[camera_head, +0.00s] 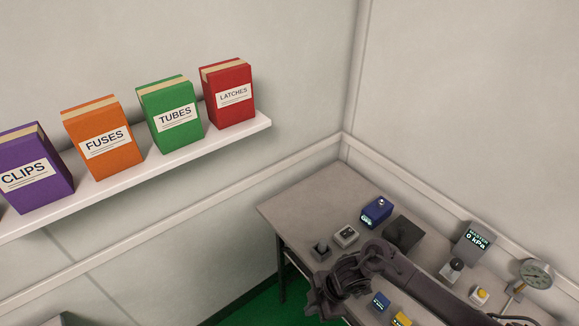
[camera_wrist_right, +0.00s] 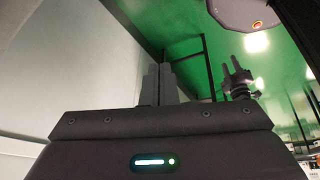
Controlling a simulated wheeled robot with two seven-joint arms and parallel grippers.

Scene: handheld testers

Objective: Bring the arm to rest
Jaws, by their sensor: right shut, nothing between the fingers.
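My right arm (camera_head: 425,288) comes in from the lower right over the grey table in the head view. My right gripper (camera_head: 328,304) is at the table's front edge, low in the picture; its fingertips are hard to make out there. In the right wrist view its two fingers (camera_wrist_right: 158,84) stand together, shut with nothing between them. A dark pronged part (camera_wrist_right: 238,82) to their right may be my left gripper; its state is unclear. No left arm shows in the head view.
The table (camera_head: 300,205) bears a blue tester (camera_head: 376,211), a dark block (camera_head: 403,234), small knob boxes (camera_head: 345,236), a master display (camera_head: 474,240) and a dial gauge (camera_head: 537,274). Another blue tester (camera_head: 380,302) and a yellow one (camera_head: 402,319) lie close to my arm. A shelf (camera_head: 190,154) holds boxes.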

